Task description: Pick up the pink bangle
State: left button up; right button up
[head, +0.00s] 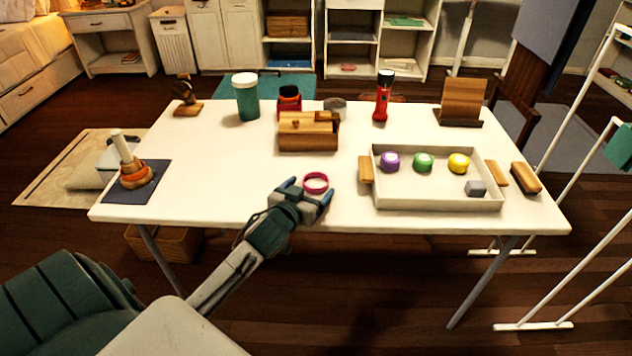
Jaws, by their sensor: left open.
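The pink bangle (316,183) is a small magenta ring on the white table, near the middle of its front half. My left gripper (309,193) is open at the bangle's near side, with one finger to its left and the other at its lower right. The bangle sits at or just beyond the fingertips. I cannot tell whether the fingers touch it. My right gripper is not in view.
Behind the bangle stands a wooden box (309,145). To the right is a white tray (437,204) with several coloured round pieces. The table surface around the bangle is clear.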

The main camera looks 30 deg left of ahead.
aim_at(321, 175)
pick_arm(q)
jog(key=x, duration=0.3)
jog(key=shift+w+a, duration=0.15)
jog(key=shift+c, duration=0.5)
jog(key=c, duration=1)
jog(key=shift+o, duration=0.2)
